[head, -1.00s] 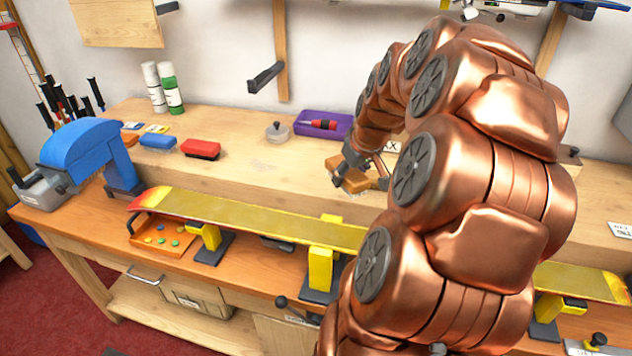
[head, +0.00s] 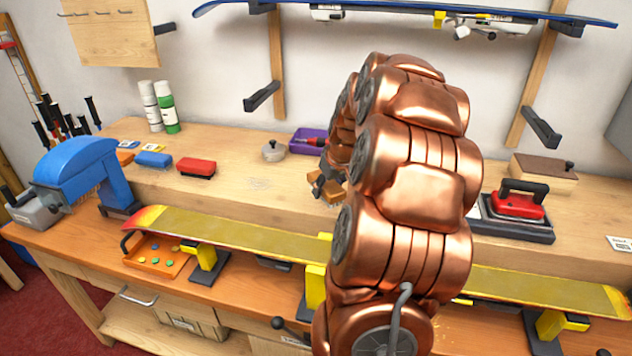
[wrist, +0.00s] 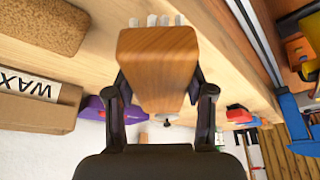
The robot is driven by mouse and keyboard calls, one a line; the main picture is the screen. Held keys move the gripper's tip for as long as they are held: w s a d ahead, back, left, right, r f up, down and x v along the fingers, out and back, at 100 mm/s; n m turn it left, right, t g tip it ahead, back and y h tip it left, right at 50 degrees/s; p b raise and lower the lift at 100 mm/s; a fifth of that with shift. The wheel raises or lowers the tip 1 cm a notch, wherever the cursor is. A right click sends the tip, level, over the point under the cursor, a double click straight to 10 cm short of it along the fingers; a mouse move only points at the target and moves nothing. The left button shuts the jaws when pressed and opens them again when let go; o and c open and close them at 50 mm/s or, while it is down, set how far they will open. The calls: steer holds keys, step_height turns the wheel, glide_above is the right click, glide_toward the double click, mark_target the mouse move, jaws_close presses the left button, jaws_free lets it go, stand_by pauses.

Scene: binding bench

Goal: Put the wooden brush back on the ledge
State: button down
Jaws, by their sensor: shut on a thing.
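The wooden brush (head: 326,189) is a brown block, partly hidden behind my arm in the head view. In the wrist view the wooden brush (wrist: 157,70) sits between both fingers, with pale bristle tufts at its far end. My gripper (head: 330,172) is shut on it; its two dark fingers (wrist: 160,100) flank the block in the wrist view. The ledge (head: 250,192) is the raised pale wooden shelf along the back of the bench. The brush appears over the ledge's front part; whether it touches the ledge I cannot tell.
A purple tray (head: 308,141), a grey lidded pot (head: 273,151), red block (head: 196,167) and blue block (head: 153,160) stand on the ledge. A red iron (head: 518,203) is at right. A yellow board (head: 250,237) lies in front. The wrist view shows a WAX box (wrist: 35,108) and cork block (wrist: 42,25).

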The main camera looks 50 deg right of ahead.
mark_target(318, 170)
steer(key=w+d, duration=0.1)
steer(key=w, duration=0.1)
steer(key=w+p, duration=0.1)
steer(key=w, duration=0.1)
steer(key=w+d, duration=0.1)
steer(key=w, duration=0.1)
steer(key=shift+d+f+p, duration=0.25)
steer(key=shift+d+p, duration=0.1)
steer(key=shift+w, duration=0.1)
steer(key=shift+w+d, duration=0.1)
steer(key=shift+w, duration=0.1)
steer(key=shift+f+p, duration=1)
steer(key=shift+f, duration=0.8)
steer(key=shift+f, duration=0.2)
steer(key=shift+c, duration=2.1)
jaws_free()
